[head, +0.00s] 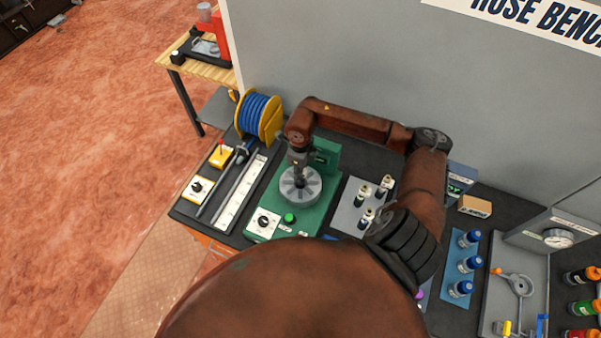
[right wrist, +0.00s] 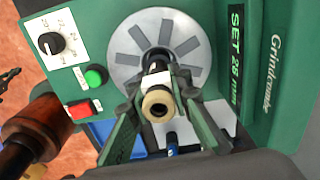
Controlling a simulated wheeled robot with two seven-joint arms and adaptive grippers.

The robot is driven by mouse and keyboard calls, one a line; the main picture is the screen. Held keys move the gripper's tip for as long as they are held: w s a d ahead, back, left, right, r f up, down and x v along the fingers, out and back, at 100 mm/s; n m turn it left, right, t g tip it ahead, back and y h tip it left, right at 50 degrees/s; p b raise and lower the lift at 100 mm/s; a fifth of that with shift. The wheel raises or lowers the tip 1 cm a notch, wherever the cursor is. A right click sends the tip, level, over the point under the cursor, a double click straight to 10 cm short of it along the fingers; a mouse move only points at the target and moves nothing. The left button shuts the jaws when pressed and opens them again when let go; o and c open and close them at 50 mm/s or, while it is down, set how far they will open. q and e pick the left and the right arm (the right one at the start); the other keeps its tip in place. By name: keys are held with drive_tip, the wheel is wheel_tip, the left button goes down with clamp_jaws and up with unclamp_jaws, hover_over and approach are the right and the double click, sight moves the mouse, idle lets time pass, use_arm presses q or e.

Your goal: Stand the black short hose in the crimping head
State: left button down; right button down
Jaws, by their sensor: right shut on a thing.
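The crimping head (head: 300,187) is a grey round disc with radial slots on the green machine. It also shows in the right wrist view (right wrist: 126,57). My right gripper (head: 299,168) is above the disc's centre, pointing down. In the right wrist view, its fingers (right wrist: 160,112) are shut on the black short hose (right wrist: 156,66), whose tan end fitting (right wrist: 157,101) faces the camera. The hose appears about upright, with its far end over the disc's middle. I cannot tell whether that end is inside the opening. My left gripper is not in view.
The machine's panel has a dial (head: 264,222) and a green button (head: 290,218). A blue hose reel (head: 256,117) stands behind left. A grey plate (head: 346,217) with several fittings lies right of the machine. Blue-capped bottles (head: 468,264) stand further right.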

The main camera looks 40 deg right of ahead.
drive_tip(key=shift+f, duration=0.25)
drive_tip(key=c, duration=2)
unclamp_jaws()
drive_tip(key=shift+c, duration=0.2)
drive_tip(key=shift+r+p, duration=2.25)
drive_tip(key=shift+r, duration=3.25)
